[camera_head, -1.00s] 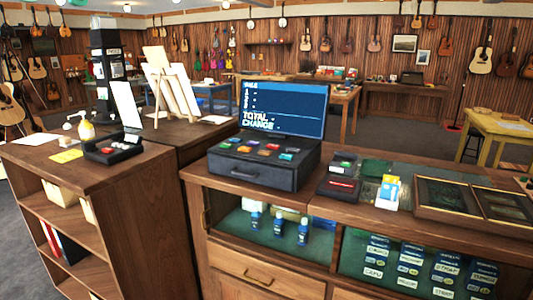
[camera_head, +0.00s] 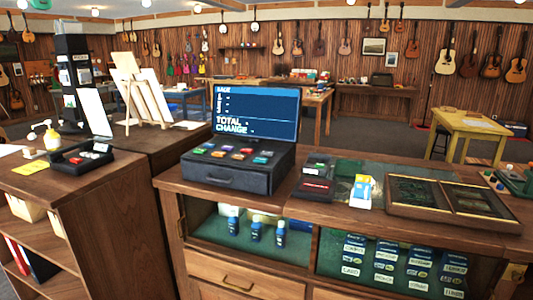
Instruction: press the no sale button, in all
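A black cash register (camera_head: 238,165) stands on the wooden glass-front counter near the middle of the head view. Its sloped top carries several coloured buttons (camera_head: 238,154), among them green, red, orange and blue ones. Their labels are too small to read, so I cannot tell which is the no sale button. A blue screen (camera_head: 256,112) behind the buttons shows a sale list with the words TOTAL and CHANGE. The register's drawer front looks shut. Neither of my grippers is in view.
A small black card terminal (camera_head: 315,178) and a yellow-blue card box (camera_head: 362,191) stand right of the register, then framed panels (camera_head: 440,197). A lower wooden shelf unit (camera_head: 100,190) with a black tray (camera_head: 82,158) stands at left. A yellow table (camera_head: 478,127) is behind right.

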